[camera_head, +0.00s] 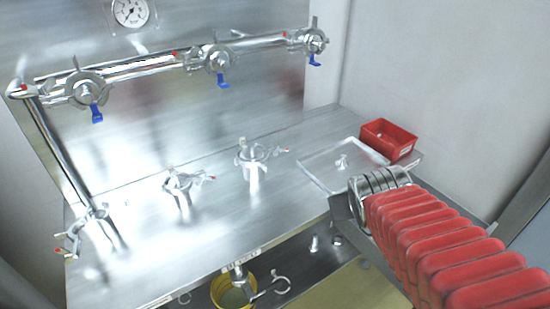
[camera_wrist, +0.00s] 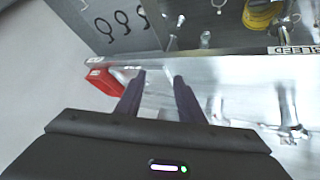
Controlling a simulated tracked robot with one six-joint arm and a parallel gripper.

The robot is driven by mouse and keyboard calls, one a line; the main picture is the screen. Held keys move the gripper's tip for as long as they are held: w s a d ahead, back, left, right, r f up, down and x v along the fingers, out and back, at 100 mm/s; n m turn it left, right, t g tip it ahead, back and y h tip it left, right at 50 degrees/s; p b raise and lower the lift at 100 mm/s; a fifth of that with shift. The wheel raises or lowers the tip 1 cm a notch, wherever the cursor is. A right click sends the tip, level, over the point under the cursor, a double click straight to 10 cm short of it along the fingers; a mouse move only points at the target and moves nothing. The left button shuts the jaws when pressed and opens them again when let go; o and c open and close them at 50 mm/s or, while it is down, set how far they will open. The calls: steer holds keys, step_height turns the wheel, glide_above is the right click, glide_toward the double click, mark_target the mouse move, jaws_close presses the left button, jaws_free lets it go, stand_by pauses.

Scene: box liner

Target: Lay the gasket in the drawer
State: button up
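My gripper (camera_wrist: 160,75) shows in the wrist view with its two dark fingers apart; I see nothing held between them. It is over the bench, with the red bin beside its left finger. A grey surface (camera_wrist: 80,28), perhaps the drawer, lies beyond the bench edge in the wrist view. It bears several dark ring shapes (camera_wrist: 122,17); I cannot tell whether these are gaskets or outlines. I cannot make out the gasket for certain. In the head view my arm covers much of the area right of the bench.
The steel bench (camera_head: 215,215) carries upright clamped fittings (camera_head: 252,170). A red bin (camera_head: 388,139) stands at its back right, beside a pale square area (camera_head: 345,165) holding a small metal part. A pipe with blue-handled valves (camera_head: 218,62) runs behind. A yellow bucket (camera_head: 234,290) stands below.

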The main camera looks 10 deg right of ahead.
steer(key=s+a+r+y, duration=0.1)
steer(key=s+a, duration=0.3)
steer(key=a, duration=0.2)
steer(key=s+a+r+n+g+y, duration=0.1)
steer(key=s+a+y, duration=0.1)
steer(key=s+a, duration=0.2)
steer(key=a, duration=0.3)
steer(key=shift+s+r+g+y, duration=0.2)
steer(key=shift+r+g+y, duration=0.1)
steer(key=shift+r, duration=0.1)
steer(key=shift+c, duration=0.5)
